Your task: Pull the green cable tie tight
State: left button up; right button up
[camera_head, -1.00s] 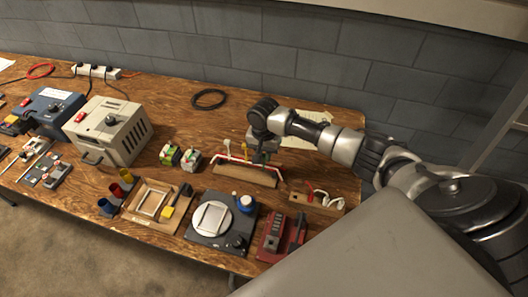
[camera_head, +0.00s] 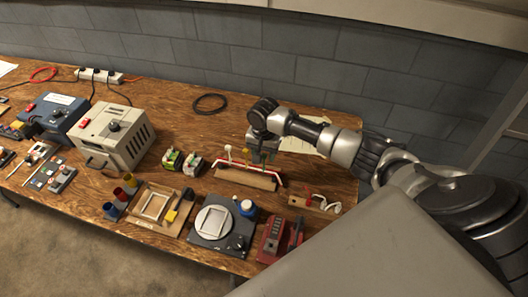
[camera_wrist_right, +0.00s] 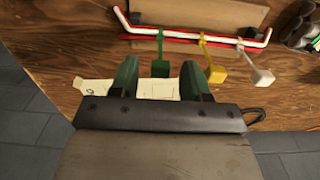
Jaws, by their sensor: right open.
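The green cable tie (camera_wrist_right: 160,45) hangs from a red and white cable bundle (camera_wrist_right: 190,37), with a green tab (camera_wrist_right: 160,69) at its tail end. My right gripper (camera_wrist_right: 160,64) is open, with one dark green finger on each side of the tab. I cannot tell whether either finger touches it. In the head view my right gripper (camera_head: 263,155) is over the right part of the bundle and hides most of the green tie. A yellow tie (camera_wrist_right: 203,42) and a white tie (camera_wrist_right: 241,45) sit on the same bundle. My left gripper is not in view.
The bundle is on a wooden block (camera_head: 245,178). A small board with a white cable (camera_head: 316,204) stands to its right, and green-fronted blocks (camera_head: 172,161) to its left. A dark turntable-like device (camera_head: 205,245) and a red device (camera_head: 270,240) are in front.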

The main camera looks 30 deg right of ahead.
aim_at(264, 155)
notch_tip(264, 155, up, 11)
jog(key=shift+b, duration=0.45)
jog(key=shift+f, duration=0.15)
